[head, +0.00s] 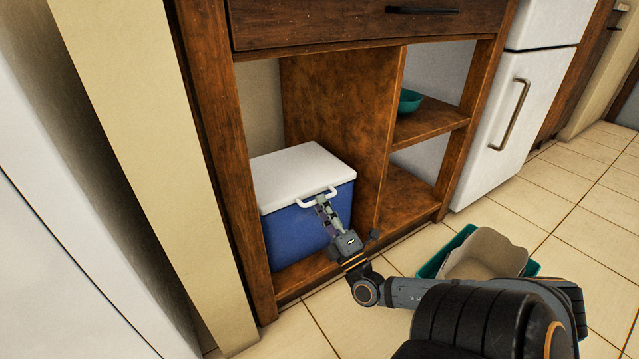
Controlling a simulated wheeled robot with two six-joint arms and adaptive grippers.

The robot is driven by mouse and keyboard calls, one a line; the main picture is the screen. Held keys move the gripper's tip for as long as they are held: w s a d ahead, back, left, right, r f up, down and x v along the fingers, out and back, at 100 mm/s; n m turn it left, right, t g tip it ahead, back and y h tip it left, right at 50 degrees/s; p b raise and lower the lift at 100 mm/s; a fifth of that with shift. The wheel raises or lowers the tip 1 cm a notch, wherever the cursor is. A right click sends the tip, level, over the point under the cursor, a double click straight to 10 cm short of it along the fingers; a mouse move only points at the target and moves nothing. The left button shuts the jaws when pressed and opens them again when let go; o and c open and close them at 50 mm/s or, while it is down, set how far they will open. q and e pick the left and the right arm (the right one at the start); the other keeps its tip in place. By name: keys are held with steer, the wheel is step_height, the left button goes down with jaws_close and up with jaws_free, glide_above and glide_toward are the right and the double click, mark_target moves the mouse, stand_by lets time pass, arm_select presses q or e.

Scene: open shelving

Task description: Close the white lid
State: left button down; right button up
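A blue cooler (290,236) with a white lid (298,172) stands in the left compartment of the wooden shelving. The lid lies flat on top of the blue body and looks closed, with no gap that I can make out. A white handle (318,194) shows at the front edge of the cooler. My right gripper (324,205) is at the front of the cooler, with its fingertips at or just under the handle. I cannot tell whether it touches the handle or how far its fingers are apart. My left gripper is not in view.
The wooden shelving (340,110) has a divider right of the cooler and a teal bowl (409,101) on an upper right shelf. Teal and beige bins (485,255) stand on the tiled floor at right, behind my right arm. A white fridge (510,120) stands right of the shelving.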

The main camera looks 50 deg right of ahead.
steer(key=v, duration=1)
steer(key=shift+s+f, duration=0.1)
steer(key=shift+s, duration=0.05)
